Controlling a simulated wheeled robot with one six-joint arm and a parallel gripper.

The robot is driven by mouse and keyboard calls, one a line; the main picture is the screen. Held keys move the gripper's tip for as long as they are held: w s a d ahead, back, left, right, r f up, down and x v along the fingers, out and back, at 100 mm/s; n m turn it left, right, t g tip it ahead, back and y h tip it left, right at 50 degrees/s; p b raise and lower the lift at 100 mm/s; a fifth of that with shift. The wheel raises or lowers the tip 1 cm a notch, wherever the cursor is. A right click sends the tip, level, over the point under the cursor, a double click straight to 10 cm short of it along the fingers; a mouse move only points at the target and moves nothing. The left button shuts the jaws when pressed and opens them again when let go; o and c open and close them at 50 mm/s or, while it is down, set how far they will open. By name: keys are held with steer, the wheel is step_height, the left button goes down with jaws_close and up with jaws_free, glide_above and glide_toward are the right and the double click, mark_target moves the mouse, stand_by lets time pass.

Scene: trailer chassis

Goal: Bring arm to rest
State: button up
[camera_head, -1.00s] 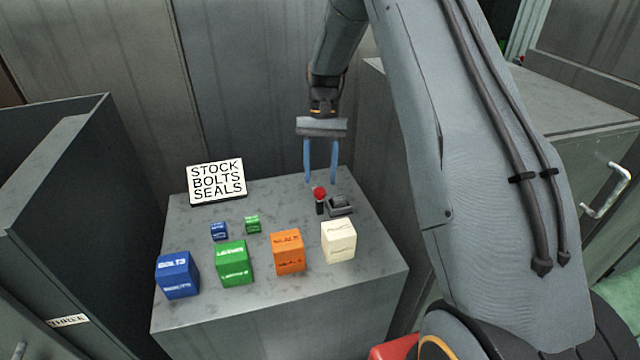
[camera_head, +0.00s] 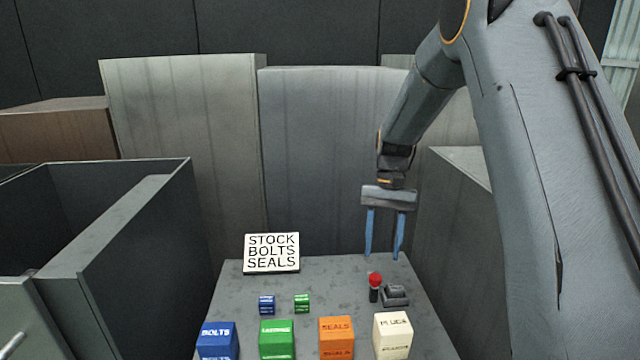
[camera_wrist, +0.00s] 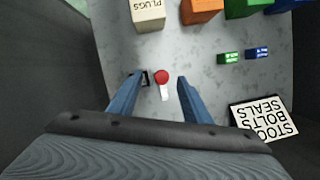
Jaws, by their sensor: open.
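My gripper (camera_head: 383,250) is open and empty, with two blue fingers pointing down above the back right part of the grey table (camera_head: 335,280). A red-topped black post (camera_head: 375,287) and a small dark grey block (camera_head: 396,295) stand on the table below and in front of it. In the wrist view the red top (camera_wrist: 162,76) shows between the fingers, apart from them.
A sign reading STOCK BOLTS SEALS (camera_head: 271,253) stands at the back left. Blue (camera_head: 217,341), green (camera_head: 277,340), orange (camera_head: 336,338) and cream (camera_head: 393,335) boxes line the front. Small blue (camera_head: 266,305) and green (camera_head: 302,303) blocks lie behind. Grey cabinets surround the table.

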steer(key=s+a+n+t+h, duration=0.1)
steer(key=s+n+t, duration=0.2)
steer(key=s, duration=1.9)
steer(key=shift+s+f+n+t, duration=0.25)
steer(key=shift+n+t, duration=0.05)
steer(key=shift+t, duration=0.5)
